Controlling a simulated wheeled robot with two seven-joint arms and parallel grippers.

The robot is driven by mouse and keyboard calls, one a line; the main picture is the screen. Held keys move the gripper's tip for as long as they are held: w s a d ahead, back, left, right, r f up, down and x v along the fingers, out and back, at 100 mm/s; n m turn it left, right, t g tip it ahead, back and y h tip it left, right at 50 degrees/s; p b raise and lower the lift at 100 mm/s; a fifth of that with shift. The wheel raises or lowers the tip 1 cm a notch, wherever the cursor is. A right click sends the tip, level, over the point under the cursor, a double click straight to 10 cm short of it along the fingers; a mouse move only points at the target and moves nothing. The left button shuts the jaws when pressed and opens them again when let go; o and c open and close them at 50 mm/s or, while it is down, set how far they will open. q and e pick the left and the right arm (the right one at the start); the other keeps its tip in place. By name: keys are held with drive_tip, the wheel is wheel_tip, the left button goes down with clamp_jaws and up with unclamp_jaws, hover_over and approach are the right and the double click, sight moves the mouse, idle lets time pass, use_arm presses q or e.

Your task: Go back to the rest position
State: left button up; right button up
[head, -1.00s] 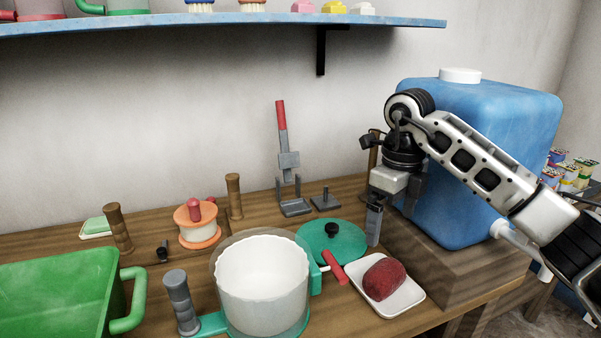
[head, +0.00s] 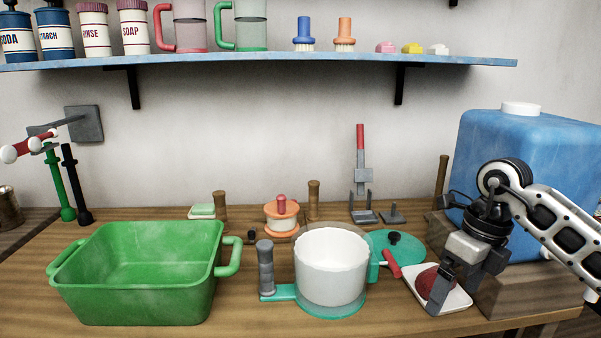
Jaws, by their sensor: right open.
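My right gripper (head: 468,285) hangs at the right side of the bench, open and empty, its fingers pointing down. In the picture it overlaps the dark red lump (head: 425,281) on the white dish (head: 457,301) and hides part of both; I cannot tell whether it touches them. My right arm comes in from the right edge, in front of the blue tank. My left gripper is not in view.
A blue tank (head: 525,140) stands behind my right arm. A blue shelf (head: 260,60) runs above.

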drive_tip(key=s+a+f+n+g+y, duration=0.15)
drive_tip(key=a+y, duration=0.25)
drive_tip(key=a, duration=0.4)
drive_tip(key=s+a+f+y, duration=0.3)
drive_tip(key=a, duration=0.4)
drive_tip(key=s+a+r+m+t+y, duration=0.45)
drive_tip(key=a+m+y, duration=0.4)
drive_tip(key=y, duration=0.25)
drive_tip(key=w+d+f+m+t+h, duration=0.1)
drive_tip(key=d+f+m+t+h, duration=0.2)
drive_tip(key=m+t, duration=0.6)
drive_tip(key=w+d+f+m+t+h, duration=0.1)
drive_tip(key=d+f+m+t+h, duration=0.15)
drive_tip(key=m+t+h, duration=0.65)
drive_tip(key=s+d+f+m+g+h, duration=0.2)
drive_tip(key=s+d+f+m+g, duration=0.1)
drive_tip(key=s+f+m+g, duration=0.2)
drive_tip(key=s+d+f+m+g+h, duration=0.2)
drive_tip(key=s+f+m+g, duration=0.3)
drive_tip(key=f+m, duration=0.5)
drive_tip(key=shift+s+d+f+p, duration=0.45)
drive_tip(key=shift+s+d+f, duration=0.2)
drive_tip(key=shift+s, duration=0.4)
